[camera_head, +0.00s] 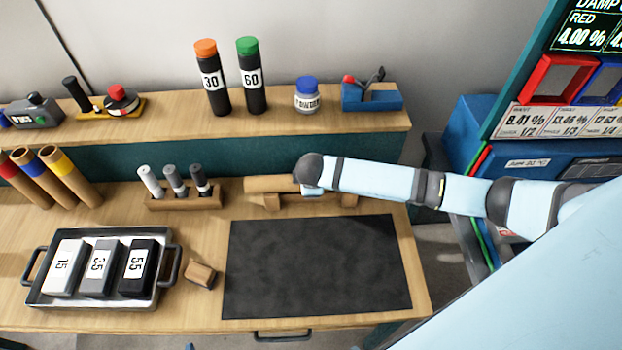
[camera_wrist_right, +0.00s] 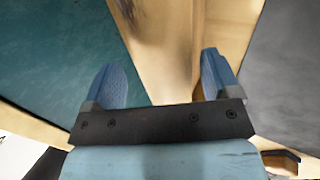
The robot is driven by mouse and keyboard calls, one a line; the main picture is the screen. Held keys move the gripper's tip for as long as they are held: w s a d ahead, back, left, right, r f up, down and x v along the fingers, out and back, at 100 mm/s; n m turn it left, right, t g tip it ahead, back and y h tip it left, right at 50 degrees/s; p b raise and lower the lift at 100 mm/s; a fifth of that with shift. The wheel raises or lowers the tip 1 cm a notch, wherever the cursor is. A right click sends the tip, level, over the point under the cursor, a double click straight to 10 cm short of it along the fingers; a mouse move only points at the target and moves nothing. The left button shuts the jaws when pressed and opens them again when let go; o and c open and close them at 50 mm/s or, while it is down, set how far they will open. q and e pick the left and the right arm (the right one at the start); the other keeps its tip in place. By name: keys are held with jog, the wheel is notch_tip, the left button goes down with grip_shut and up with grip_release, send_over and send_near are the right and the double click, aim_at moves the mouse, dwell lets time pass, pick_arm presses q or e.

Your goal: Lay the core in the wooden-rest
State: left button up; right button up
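A plain tan roll, which looks like the core (camera_head: 262,185), lies at the back of the workbench behind the dark mat. A low wooden-rest (camera_head: 343,200) shows below it and to its right. Whether the core sits in the rest or just above it cannot be told, because my right gripper (camera_head: 309,190) covers the middle. In the right wrist view my right gripper (camera_wrist_right: 165,82) has its blue fingers apart, with a tan surface (camera_wrist_right: 168,45) between and beyond them. A teal gap shows beside the left finger. My left gripper is not in view.
A dark mat (camera_head: 315,268) lies clear in front. A metal tray (camera_head: 165,292) with numbered blocks, a small wooden block (camera_head: 200,274), a holder (camera_head: 185,201) with grey pegs and banded tubes (camera_head: 70,175) stand left. A raised shelf (camera_head: 275,127) with bottles runs behind.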

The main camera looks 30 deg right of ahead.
jog(key=v, duration=1.3)
jog(key=shift+s+r, duration=0.15)
jog(key=shift+r, duration=0.2)
jog(key=shift+a, duration=0.1)
jog(key=s+a+f+m+y, duration=0.2)
jog(key=s+a+f+y, duration=0.2)
jog(key=a+f, duration=0.25)
jog(key=s+f+m+t, duration=0.2)
jog(key=s, duration=0.2)
jog(key=s+d+f+m+t+y, duration=0.1)
jog(key=s+f+m, duration=0.1)
jog(key=s, duration=0.3)
jog(key=s+f+m+t+p, duration=0.1)
jog(key=s+f+m+t, duration=0.1)
jog(key=s, duration=0.3)
jog(key=shift+s+d+f+m+t+y, duration=0.2)
jog(key=shift+f+m+t+y, duration=0.15)
jog(key=shift+m, duration=0.55)
